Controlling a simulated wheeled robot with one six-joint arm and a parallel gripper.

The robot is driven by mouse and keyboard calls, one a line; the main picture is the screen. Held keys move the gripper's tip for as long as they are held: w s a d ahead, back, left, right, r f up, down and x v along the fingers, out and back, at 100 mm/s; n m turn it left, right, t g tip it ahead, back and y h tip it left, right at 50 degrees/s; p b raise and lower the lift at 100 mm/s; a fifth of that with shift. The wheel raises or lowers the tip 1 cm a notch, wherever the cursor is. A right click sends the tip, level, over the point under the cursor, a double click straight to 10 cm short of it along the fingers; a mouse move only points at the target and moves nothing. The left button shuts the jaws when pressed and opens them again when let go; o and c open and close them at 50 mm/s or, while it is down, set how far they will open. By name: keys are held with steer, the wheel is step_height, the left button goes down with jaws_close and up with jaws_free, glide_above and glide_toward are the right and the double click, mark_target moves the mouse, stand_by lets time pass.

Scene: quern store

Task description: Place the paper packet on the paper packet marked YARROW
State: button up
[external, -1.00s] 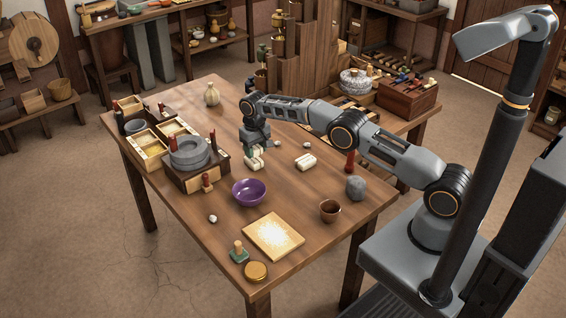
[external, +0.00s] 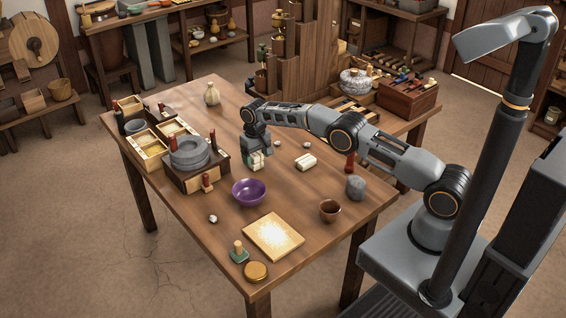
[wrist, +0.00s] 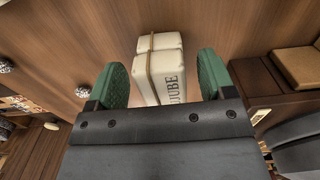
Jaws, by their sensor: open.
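A cream paper packet (wrist: 160,68) with a band around it lies between my gripper's fingertips in the wrist view. In the external view the packet (external: 256,166) shows just under my gripper (external: 256,157). My gripper (wrist: 165,76) is open, with one green finger pad on each side of the packet and gaps between. A second whitish packet (external: 306,162) lies flat on the table to the right. Its marking is too small to read, so I cannot tell if it says YARROW.
A stone quern (external: 190,155) on a wooden base stands left of my gripper, with divided boxes (external: 150,152) beyond. A purple bowl (external: 249,192) is in front. A grey stone (external: 356,187) and brown cup (external: 330,210) stand to the right. Small pebbles lie behind the second packet.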

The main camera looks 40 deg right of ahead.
step_height(320, 180, up, 13)
steer(key=p, duration=0.3)
step_height(320, 180, up, 10)
steer(key=t, duration=0.1)
glide_above(257, 154)
steer(key=s+d, duration=0.4)
steer(key=d, duration=0.1)
steer(key=s+d+r+t, duration=0.1)
steer(key=s+d+r, duration=0.45)
steer(key=s, duration=0.45)
steer(key=s+d+f, duration=0.2)
steer(key=s+f, duration=0.1)
steer(key=s, duration=0.9)
steer(key=s+d+f+t, duration=0.1)
steer(key=s+d+f, duration=0.2)
steer(key=s, duration=0.9)
steer(key=shift+d+t, duration=0.2)
steer(key=shift+t, duration=0.1)
steer(key=shift+f, duration=0.1)
